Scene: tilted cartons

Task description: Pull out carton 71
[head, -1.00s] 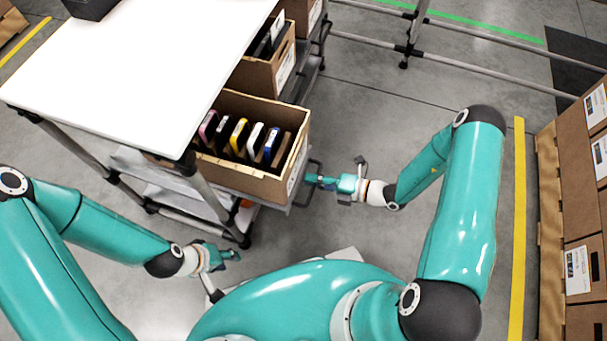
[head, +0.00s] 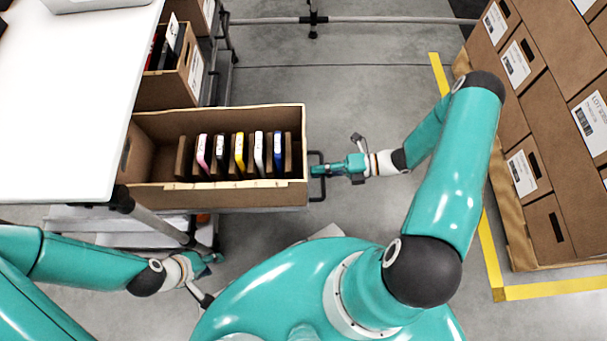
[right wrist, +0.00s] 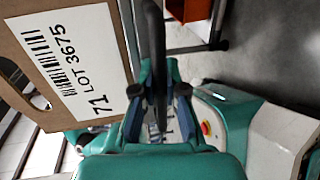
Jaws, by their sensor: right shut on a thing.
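Carton 71 (head: 160,193) is a brown open-topped box, and its label (right wrist: 75,60) reads "71 LOT 3675" in the right wrist view. It stands out from the shelf beside the white table top, with a row of several thin upright items (head: 240,152) inside. A dark bar handle (head: 313,196) sticks out below its right end. My right gripper (head: 320,170) is shut on this handle, and the bar (right wrist: 153,40) runs between its fingers in the right wrist view (right wrist: 158,100). My left gripper (head: 208,262) hangs low by the shelf frame, its jaw opening unclear.
The white table top (head: 70,100) covers the left. Another carton (head: 170,92) sits behind carton 71 on the rack. Stacked cartons (head: 540,110) on a pallet stand at the right, bordered by yellow floor tape. Grey floor between is free.

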